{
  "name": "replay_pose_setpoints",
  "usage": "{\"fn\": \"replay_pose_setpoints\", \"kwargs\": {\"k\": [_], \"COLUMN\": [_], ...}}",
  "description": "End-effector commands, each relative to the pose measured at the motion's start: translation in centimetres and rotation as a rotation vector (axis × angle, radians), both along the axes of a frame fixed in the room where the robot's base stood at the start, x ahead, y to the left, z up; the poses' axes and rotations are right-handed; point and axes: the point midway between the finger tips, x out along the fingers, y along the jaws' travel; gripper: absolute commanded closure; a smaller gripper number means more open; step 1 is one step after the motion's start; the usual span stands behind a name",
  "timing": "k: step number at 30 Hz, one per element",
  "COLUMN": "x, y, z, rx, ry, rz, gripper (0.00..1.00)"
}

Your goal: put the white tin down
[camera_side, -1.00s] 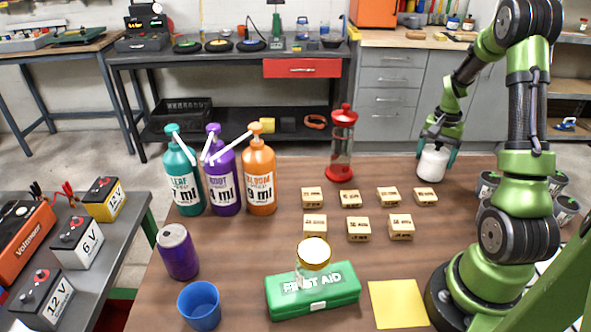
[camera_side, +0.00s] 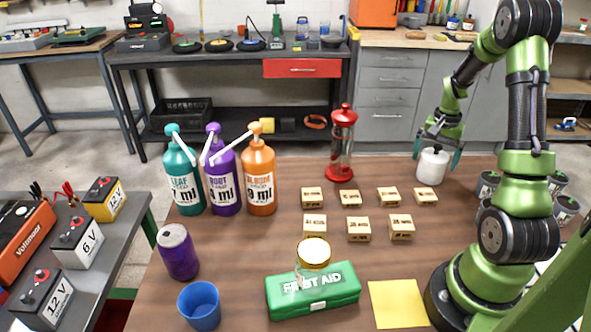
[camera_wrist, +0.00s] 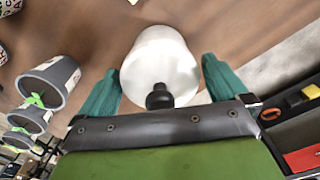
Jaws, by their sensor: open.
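The white tin (camera_side: 432,168) stands upright on the brown table near its back edge, to the right of the small wooden blocks. It has a dark knob on top. My gripper (camera_side: 437,150) is open just above and around its upper part. In the wrist view the white tin (camera_wrist: 160,65) sits between the two teal fingers of my gripper (camera_wrist: 161,80), with a gap on each side.
Several labelled wooden blocks (camera_side: 389,196) lie left of the tin. A red-topped jar (camera_side: 342,145) stands further left near the back edge. Grey pots (camera_side: 487,184) stand to the right; they also show in the wrist view (camera_wrist: 48,82).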

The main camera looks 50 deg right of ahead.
Motion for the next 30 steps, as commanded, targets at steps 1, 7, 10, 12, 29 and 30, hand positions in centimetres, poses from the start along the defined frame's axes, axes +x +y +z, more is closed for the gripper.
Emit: {"fn": "replay_pose_setpoints", "kwargs": {"k": [1,7,10,12,29,30], "x": [0.1,0.1,0.1,0.0,5.2,5.4], "y": [0.0,-0.1,-0.1,-0.1,14.0,16.8], "z": [0.9,5.2,7.3,8.6,17.1,17.9], "rx": [-0.003,-0.006,-0.004,-0.004,-0.073,-0.084], "ry": [-0.003,-0.004,-0.003,-0.003,-0.234,-0.280], "rz": [0.001,0.001,0.001,0.001,0.351,0.421], "gripper": [0.00,0.00,0.00,0.00,0.00,0.00]}}
